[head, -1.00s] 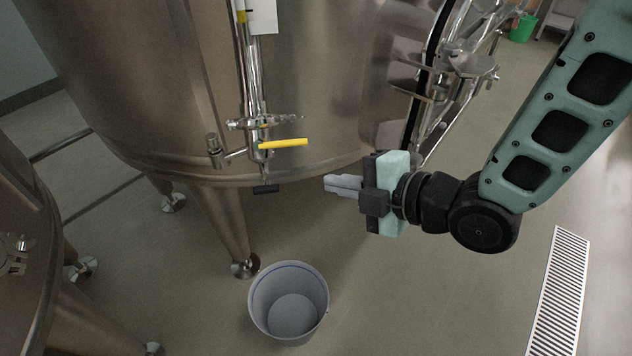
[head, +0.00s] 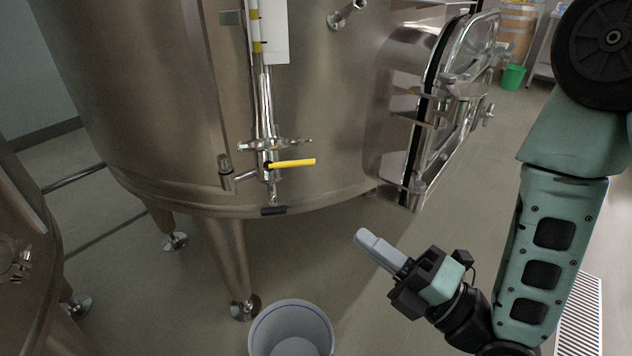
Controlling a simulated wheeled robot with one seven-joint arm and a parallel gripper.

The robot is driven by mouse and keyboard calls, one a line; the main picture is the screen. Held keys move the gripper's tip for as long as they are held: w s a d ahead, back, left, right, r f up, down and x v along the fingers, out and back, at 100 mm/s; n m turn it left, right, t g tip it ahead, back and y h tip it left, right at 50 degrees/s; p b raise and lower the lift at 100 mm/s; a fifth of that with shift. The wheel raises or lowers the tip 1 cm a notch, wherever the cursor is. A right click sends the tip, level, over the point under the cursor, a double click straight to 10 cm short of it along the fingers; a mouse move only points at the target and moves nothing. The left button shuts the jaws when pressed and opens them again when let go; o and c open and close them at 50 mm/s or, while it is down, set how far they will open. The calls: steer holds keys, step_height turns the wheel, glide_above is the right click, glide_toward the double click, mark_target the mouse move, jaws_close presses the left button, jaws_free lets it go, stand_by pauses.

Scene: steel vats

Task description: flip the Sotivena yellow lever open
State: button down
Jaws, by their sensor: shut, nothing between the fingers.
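The yellow lever (head: 292,163) sticks out to the right, about level, from a steel valve (head: 266,165) low on the front of the large steel vat (head: 325,110). My gripper (head: 362,238) is to the right of the lever and lower in the picture, apart from it. Its grey fingers are together, empty, and point up and left. The lever is in full view with nothing in front of it.
A grey bucket (head: 290,330) stands on the floor below the valve. A steel hatch door (head: 440,100) juts out from the vat on the right. A floor grate (head: 580,315) lies at the lower right. The floor between bucket and gripper is clear.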

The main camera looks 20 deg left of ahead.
steer(key=b, duration=0.9)
glide_toward(294, 166)
steer(key=a+r, duration=0.1)
steer(key=a, duration=0.4)
steer(key=shift+w+a+r, duration=0.1)
steer(key=shift+w+r, duration=0.15)
steer(key=shift+w, duration=0.8)
